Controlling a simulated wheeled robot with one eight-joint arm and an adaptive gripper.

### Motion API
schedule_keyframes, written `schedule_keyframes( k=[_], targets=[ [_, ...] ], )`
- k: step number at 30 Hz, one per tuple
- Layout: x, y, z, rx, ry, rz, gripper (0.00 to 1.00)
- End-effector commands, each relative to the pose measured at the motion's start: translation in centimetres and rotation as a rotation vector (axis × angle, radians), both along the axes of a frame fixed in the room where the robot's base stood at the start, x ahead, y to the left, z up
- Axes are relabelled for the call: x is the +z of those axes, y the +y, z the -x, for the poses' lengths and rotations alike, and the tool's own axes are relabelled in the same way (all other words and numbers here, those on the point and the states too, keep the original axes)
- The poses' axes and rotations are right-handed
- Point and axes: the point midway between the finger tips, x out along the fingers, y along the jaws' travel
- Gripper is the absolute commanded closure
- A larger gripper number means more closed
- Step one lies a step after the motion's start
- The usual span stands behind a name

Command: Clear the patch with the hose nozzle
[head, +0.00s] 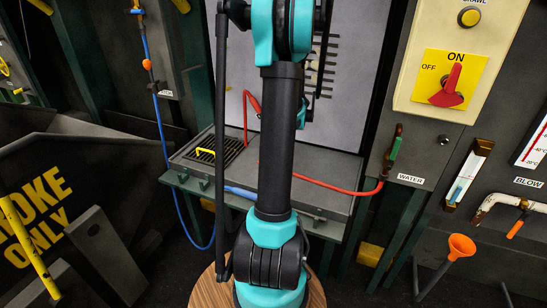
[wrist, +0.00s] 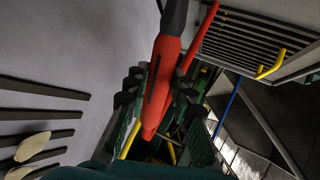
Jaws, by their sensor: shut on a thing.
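The red hose nozzle (wrist: 163,75) runs down the middle of the wrist view, with a dark end at the top. My gripper (wrist: 155,97) is shut on it, with dark pads on both sides. In the head view the nozzle (head: 252,101) shows left of my arm, in front of the pale panel; most of my gripper is hidden behind the arm. The panel (head: 350,110) carries a column of dark bars (head: 328,62). Pale beige blobs (wrist: 33,146) lie among the bars at the left of the wrist view. I cannot tell whether they are the patch. No water jet shows.
A grey bench (head: 325,165) with a slotted drain (head: 215,151) and yellow handle stands below the panel. A red hose (head: 335,187) crosses it to the green-handled WATER valve (head: 395,145). A blue hose (head: 163,130) hangs left. An orange funnel (head: 460,246) stands right.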

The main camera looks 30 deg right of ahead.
Motion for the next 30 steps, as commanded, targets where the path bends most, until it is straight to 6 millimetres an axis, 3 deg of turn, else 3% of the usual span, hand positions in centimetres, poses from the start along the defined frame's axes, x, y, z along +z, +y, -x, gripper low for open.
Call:
schedule_keyframes(
  k=[30],
  targets=[
    [0.0,2.4,-3.4,0.001,0.0,0.0,1.0]
  ],
)
